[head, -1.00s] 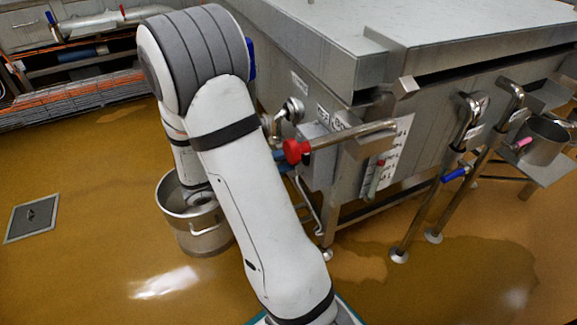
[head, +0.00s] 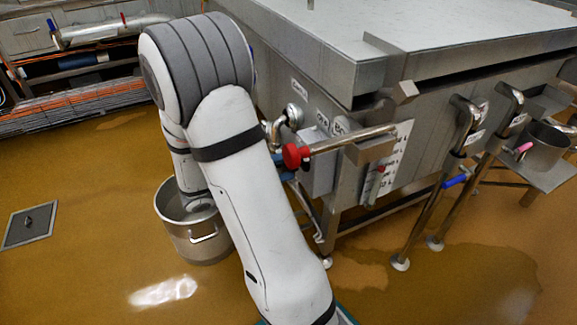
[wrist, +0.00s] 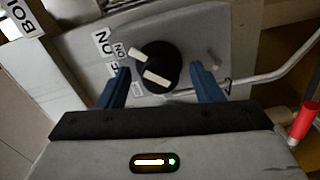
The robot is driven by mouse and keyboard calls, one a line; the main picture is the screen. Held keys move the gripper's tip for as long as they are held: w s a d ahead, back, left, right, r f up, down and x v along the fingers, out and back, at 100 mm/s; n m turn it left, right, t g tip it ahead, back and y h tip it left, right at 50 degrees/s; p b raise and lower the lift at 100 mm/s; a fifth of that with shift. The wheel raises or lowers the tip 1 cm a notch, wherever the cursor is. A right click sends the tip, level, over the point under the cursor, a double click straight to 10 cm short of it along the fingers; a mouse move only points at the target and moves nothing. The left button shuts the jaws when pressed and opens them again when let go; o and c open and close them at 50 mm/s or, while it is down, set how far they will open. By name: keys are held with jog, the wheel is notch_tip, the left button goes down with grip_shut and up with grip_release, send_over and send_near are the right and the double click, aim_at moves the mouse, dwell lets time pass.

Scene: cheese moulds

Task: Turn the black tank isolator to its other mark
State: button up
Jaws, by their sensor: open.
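The black isolator (wrist: 160,66) is a round knob on a grey plate in the wrist view. It bears a white bar that slants across its lower part, with another white piece at its upper left. White labels (wrist: 103,43) lettered ON stand left of it; a smaller label below left is too blurred to read. My gripper (wrist: 160,68) is open, with one blue finger on each side of the knob. Whether the fingers touch it I cannot tell.
A bent metal rod (wrist: 270,76) runs right of the knob. A steel pot (head: 195,240) stands on the floor below my arm.

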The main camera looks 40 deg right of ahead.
jog(key=p+v, duration=0.2)
jog(key=v, duration=0.5)
jog(key=shift+a, duration=0.4)
jog(key=shift+w, duration=0.1)
